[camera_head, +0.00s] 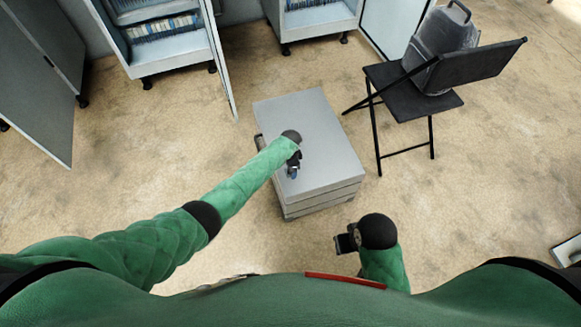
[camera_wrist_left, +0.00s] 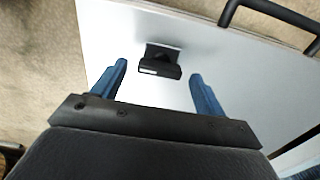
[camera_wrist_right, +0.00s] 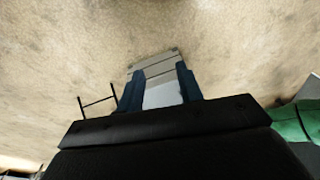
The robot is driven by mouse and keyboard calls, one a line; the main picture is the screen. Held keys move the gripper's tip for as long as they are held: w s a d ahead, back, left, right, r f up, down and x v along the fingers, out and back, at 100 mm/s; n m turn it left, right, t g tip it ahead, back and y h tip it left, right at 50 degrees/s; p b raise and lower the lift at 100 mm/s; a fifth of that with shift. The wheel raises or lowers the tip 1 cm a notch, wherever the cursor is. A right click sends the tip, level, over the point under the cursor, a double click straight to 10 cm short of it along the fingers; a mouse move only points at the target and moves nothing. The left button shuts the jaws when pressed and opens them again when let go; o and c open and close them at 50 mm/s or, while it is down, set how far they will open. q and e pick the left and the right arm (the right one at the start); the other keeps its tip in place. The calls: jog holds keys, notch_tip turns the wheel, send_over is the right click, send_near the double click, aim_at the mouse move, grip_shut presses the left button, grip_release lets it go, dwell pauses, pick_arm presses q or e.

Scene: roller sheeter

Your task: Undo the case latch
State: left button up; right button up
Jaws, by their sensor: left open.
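The case (camera_head: 325,125) is a light grey box on the floor, with a flat top. In the left wrist view its pale face (camera_wrist_left: 110,30) fills the middle, with a small black latch (camera_wrist_left: 159,68) on it. My left gripper (camera_head: 293,170) is over the near left part of the case. Its blue fingers are open and spread to either side of the latch in the left wrist view; I see no contact. The latch is hidden in the head view. My right gripper (camera_head: 343,241) is open and empty, nearer me than the case.
A black handle (camera_wrist_left: 272,12) is on the case's edge. Open cabinets (camera_head: 165,45) stand at the back.

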pick_arm(q)
notch_tip(320, 180, up, 6)
jog(key=shift+f, duration=0.15)
jog(key=shift+r, duration=0.65)
